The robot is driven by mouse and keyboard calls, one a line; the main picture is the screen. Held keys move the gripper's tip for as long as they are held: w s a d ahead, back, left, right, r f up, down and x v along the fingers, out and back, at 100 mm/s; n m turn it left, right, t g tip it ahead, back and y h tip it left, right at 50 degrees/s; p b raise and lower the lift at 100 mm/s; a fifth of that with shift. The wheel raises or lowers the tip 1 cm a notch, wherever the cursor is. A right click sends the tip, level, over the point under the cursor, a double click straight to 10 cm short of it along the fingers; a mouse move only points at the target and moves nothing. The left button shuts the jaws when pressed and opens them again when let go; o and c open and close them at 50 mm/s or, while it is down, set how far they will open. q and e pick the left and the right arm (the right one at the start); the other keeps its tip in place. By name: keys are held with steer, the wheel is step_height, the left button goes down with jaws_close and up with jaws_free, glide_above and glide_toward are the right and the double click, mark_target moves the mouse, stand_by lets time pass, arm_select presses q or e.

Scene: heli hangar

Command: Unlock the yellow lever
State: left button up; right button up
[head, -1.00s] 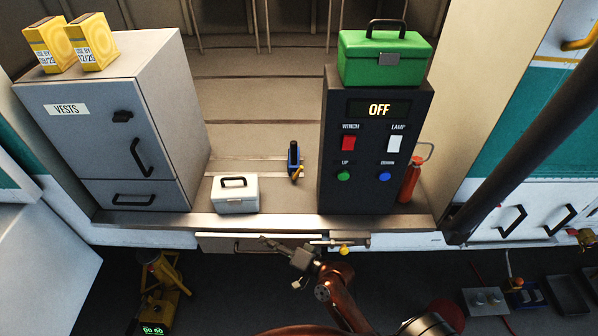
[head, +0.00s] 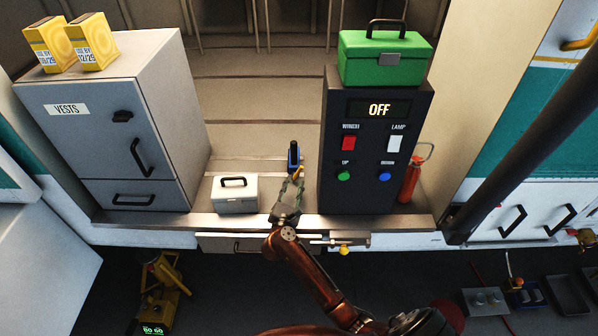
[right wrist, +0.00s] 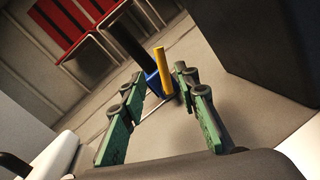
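In the right wrist view the yellow lever (right wrist: 162,72) stands tilted beside a blue base with a dark post. My right gripper (head: 291,183) reaches over the ledge, just in front of the lever. In the right wrist view its green fingers (right wrist: 158,82) are apart, and the lever appears in the gap between their tips. I cannot tell whether either finger touches it. My left gripper is out of view.
A white case (head: 235,199) stands close left of the gripper, and a black control panel (head: 370,200) reading OFF stands to the right, with a green toolbox (head: 385,62) on top. A grey vest cabinet (head: 95,130) is left. A red cylinder (head: 410,180) stands beside the panel.

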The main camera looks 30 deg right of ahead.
mark_target(299, 173)
steer(key=x, duration=0.7)
steer(key=shift+w+d+f+p, duration=0.2)
steer(key=shift+d+p, duration=0.15)
steer(key=shift+p, duration=0.05)
jaws_close()
stand_by(0.3)
